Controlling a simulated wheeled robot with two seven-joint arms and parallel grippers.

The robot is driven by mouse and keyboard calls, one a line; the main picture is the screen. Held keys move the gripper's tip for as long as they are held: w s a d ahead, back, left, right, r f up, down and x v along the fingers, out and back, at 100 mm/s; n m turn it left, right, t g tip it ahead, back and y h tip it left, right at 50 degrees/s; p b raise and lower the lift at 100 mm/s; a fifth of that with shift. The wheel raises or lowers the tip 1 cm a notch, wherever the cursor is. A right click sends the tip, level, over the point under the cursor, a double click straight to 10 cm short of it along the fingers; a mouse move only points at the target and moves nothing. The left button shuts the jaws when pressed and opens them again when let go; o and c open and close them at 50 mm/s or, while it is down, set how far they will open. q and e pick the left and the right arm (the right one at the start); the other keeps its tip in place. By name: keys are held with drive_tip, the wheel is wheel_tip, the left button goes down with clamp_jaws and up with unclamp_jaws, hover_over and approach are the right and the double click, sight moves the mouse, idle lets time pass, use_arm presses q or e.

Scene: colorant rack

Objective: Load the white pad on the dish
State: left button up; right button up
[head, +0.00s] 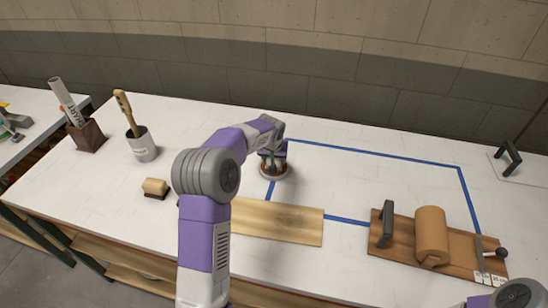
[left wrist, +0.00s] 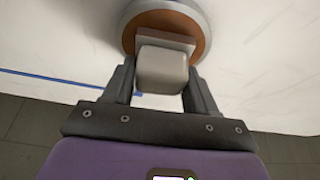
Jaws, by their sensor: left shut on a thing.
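My left gripper (left wrist: 160,85) is shut on the white pad (left wrist: 162,70), a pale block with a brownish-pink flat face at its far end. The pad is over the dish (left wrist: 192,14), a round piece with an orange-brown inside and a grey rim. I cannot tell whether the pad touches the dish. In the head view the dish (head: 273,175) stands on the white table at the left side of the blue tape outline, and my left gripper (head: 271,155) is right above it, hiding most of the pad. My right gripper is out of view.
A wooden board (head: 280,224) lies in front of the dish. A brown board (head: 380,245) with a tan roll (head: 431,232) is at right. A cream block (head: 155,187), a grey cup (head: 143,146) and a brown holder (head: 87,136) stand left. The taped area's middle is clear.

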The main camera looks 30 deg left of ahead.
use_arm(q)
drive_tip(key=shift+r+p, duration=2.65)
drive_tip(key=shift+r, duration=0.9)
drive_tip(key=shift+f, duration=0.1)
